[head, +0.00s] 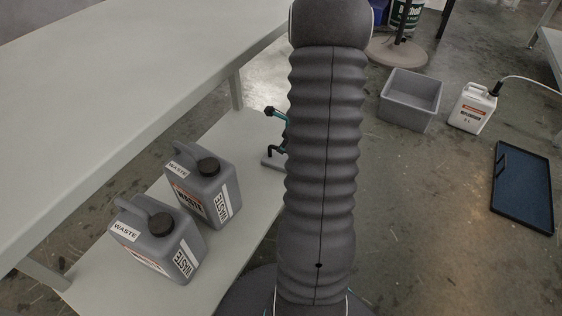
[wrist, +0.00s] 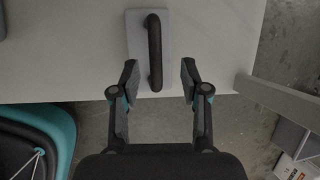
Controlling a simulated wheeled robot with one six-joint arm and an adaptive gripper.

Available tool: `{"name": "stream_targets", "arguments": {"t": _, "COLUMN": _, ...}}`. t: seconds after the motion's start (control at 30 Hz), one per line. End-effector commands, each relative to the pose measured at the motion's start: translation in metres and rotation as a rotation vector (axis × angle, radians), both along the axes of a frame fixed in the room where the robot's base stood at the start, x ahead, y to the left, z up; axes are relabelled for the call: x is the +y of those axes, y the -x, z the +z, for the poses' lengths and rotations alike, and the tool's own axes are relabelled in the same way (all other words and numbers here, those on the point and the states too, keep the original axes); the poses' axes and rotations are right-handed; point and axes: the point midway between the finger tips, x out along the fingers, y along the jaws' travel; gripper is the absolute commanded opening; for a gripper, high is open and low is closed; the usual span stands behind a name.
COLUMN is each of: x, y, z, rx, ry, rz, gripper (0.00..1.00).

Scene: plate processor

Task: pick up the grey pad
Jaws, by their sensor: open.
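The grey pad (wrist: 135,40) is a light grey rectangular plate with a black bar handle (wrist: 154,50) along its middle. It lies near the edge of a pale shelf in the wrist view. In the head view the pad (head: 269,162) shows only in part beside my arm, which hides the rest. My gripper (wrist: 160,80) is open and empty, its two fingers on either side of the near end of the handle, with a gap on both sides. I cannot tell the height between fingertips and handle. In the head view most of the gripper is hidden.
Two grey waste canisters (head: 207,188) (head: 165,240) stand on the low shelf (head: 240,140), left of the pad. A white tabletop (head: 120,90) overhangs at left. On the floor at right are a grey bin (head: 408,112), a white canister (head: 472,110) and a dark blue tray (head: 522,190).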

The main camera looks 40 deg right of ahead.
Motion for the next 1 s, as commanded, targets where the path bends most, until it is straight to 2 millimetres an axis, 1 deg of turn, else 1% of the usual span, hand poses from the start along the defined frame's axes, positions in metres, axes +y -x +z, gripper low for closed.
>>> {"name": "stream_targets", "arguments": {"t": 0.2, "x": 0.005, "y": -0.008, "z": -0.031, "rx": 0.002, "ry": -0.001, "rz": 0.001, "gripper": 0.46}}
{"name": "stream_targets", "arguments": {"t": 0.3, "x": 0.004, "y": -0.014, "z": -0.041, "rx": 0.001, "ry": 0.000, "rz": -0.001, "gripper": 0.46}}
{"name": "stream_targets", "arguments": {"t": 0.4, "x": 0.004, "y": -0.017, "z": -0.045, "rx": 0.000, "ry": 0.000, "rz": 0.000, "gripper": 0.46}}
{"name": "stream_targets", "arguments": {"t": 0.57, "x": 0.004, "y": -0.017, "z": -0.044, "rx": 0.000, "ry": 0.000, "rz": -0.001, "gripper": 0.46}}
{"name": "stream_targets", "arguments": {"t": 0.6, "x": 0.004, "y": -0.017, "z": -0.044, "rx": 0.000, "ry": 0.000, "rz": -0.001, "gripper": 0.43}}
{"name": "stream_targets", "arguments": {"t": 0.67, "x": 0.004, "y": -0.017, "z": -0.044, "rx": 0.000, "ry": 0.000, "rz": -0.001, "gripper": 0.28}}
{"name": "stream_targets", "arguments": {"t": 0.7, "x": 0.004, "y": -0.017, "z": -0.044, "rx": 0.000, "ry": 0.000, "rz": -0.001, "gripper": 0.18}}
{"name": "stream_targets", "arguments": {"t": 0.77, "x": 0.004, "y": -0.017, "z": -0.044, "rx": 0.000, "ry": 0.000, "rz": -0.001, "gripper": 0.03}}
{"name": "stream_targets", "arguments": {"t": 0.8, "x": 0.004, "y": -0.017, "z": -0.044, "rx": 0.000, "ry": 0.000, "rz": -0.001, "gripper": 0.00}}
{"name": "stream_targets", "arguments": {"t": 1.0, "x": 0.004, "y": -0.017, "z": -0.044, "rx": 0.000, "ry": 0.000, "rz": 0.000, "gripper": 0.00}}
